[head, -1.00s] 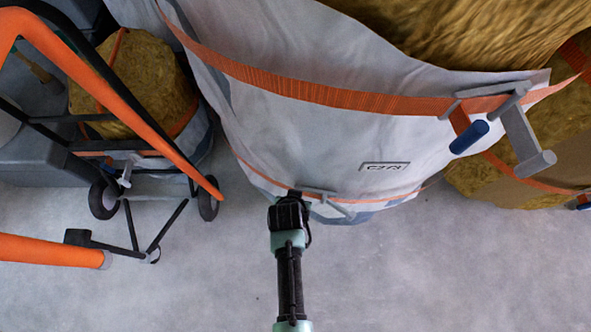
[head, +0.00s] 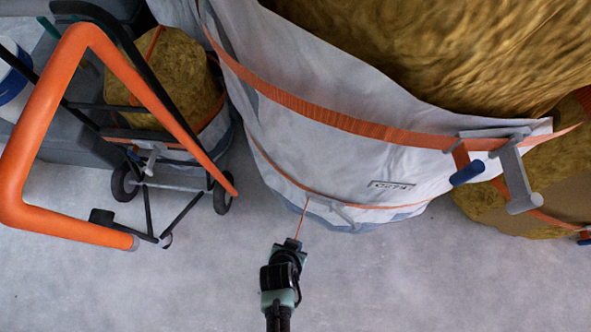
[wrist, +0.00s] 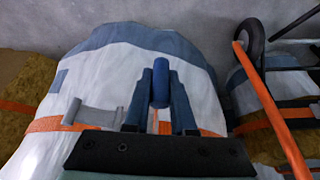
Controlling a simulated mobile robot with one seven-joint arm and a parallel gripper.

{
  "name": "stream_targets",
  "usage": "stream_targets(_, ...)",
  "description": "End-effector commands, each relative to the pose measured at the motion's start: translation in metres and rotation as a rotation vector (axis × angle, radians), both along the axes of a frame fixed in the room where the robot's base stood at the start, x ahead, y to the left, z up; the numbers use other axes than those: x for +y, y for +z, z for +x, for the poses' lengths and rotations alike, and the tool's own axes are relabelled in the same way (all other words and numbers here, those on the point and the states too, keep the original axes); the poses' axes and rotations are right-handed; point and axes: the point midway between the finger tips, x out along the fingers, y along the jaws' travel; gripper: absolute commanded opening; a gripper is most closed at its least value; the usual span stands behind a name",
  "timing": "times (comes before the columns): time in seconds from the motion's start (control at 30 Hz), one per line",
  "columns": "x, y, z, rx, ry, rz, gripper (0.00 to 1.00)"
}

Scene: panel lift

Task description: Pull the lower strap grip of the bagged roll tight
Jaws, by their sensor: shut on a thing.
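The bagged roll (head: 290,130) is a yellow-brown roll in a white bag, with an upper and a lower orange strap (head: 375,207). On the lower strap sits a grey buckle (head: 343,214). A thin orange strap tail (head: 302,217) runs taut from there to my gripper (head: 291,244). In the wrist view the lower strap grip (wrist: 160,84), a blue cylinder, stands between my two fingers, which are shut on it. The head view does not show the grip, hidden at my gripper. In the wrist view the grey buckle (wrist: 95,115) is left of the fingers.
The upper strap has a grey buckle (head: 515,178) and a blue grip (head: 467,172). An orange-handled cart (head: 20,170) with black wheels stands left, near a smaller bagged roll (head: 170,75). Another roll (head: 500,213) is at the right. The floor (head: 430,280) in front is clear.

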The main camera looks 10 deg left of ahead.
Motion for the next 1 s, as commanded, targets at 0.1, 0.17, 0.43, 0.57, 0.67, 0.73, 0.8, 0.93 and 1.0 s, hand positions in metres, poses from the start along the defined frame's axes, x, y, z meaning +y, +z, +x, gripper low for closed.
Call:
stream_targets(0.1, 0.003, -0.006, -0.012, 0.027, 0.002, 0.003, 0.0)
stream_targets(0.17, 0.003, -0.006, -0.012, 0.028, 0.002, 0.003, 0.29)
stream_targets(0.43, 0.002, -0.004, -0.007, 0.017, 0.002, 0.003, 0.53)
stream_targets(0.57, 0.001, -0.003, -0.006, 0.014, 0.002, 0.002, 0.53)
stream_targets(0.67, 0.001, 0.002, -0.007, 0.013, 0.002, 0.002, 0.53)
stream_targets(0.73, 0.002, 0.01, -0.01, 0.013, 0.002, 0.002, 0.53)
stream_targets(0.8, 0.003, 0.022, -0.014, 0.014, 0.002, 0.002, 0.53)
stream_targets(0.93, 0.005, 0.049, -0.026, 0.015, 0.002, 0.002, 0.53)
stream_targets(1.0, 0.006, 0.064, -0.032, 0.015, 0.002, 0.002, 0.53)
